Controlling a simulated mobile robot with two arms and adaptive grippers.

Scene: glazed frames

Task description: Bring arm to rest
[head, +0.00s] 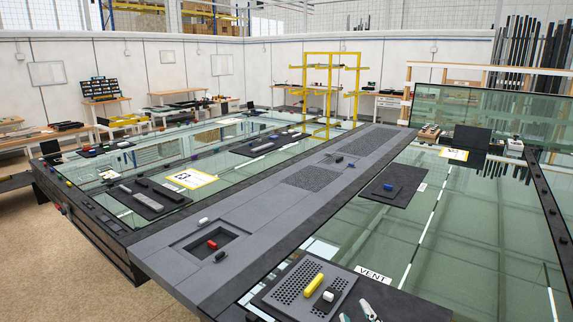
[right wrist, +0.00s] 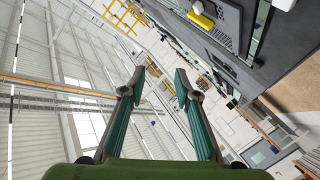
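My right gripper (head: 357,312) shows at the bottom edge of the head view, only its fingertips in the picture, over the dark mat at the front. In the right wrist view my right gripper (right wrist: 158,85) has its two teal fingers apart with nothing between them. That view is tilted and looks out across the hall, so the fingers touch nothing that I can see. My left gripper is not in view.
A perforated grey tray (head: 283,290) with a yellow piece (head: 313,284) and a white piece (head: 328,296) lies close by the right gripper. A red piece (head: 212,244) sits in a recess of the grey centre beam. A yellow rack (head: 330,90) stands farther back.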

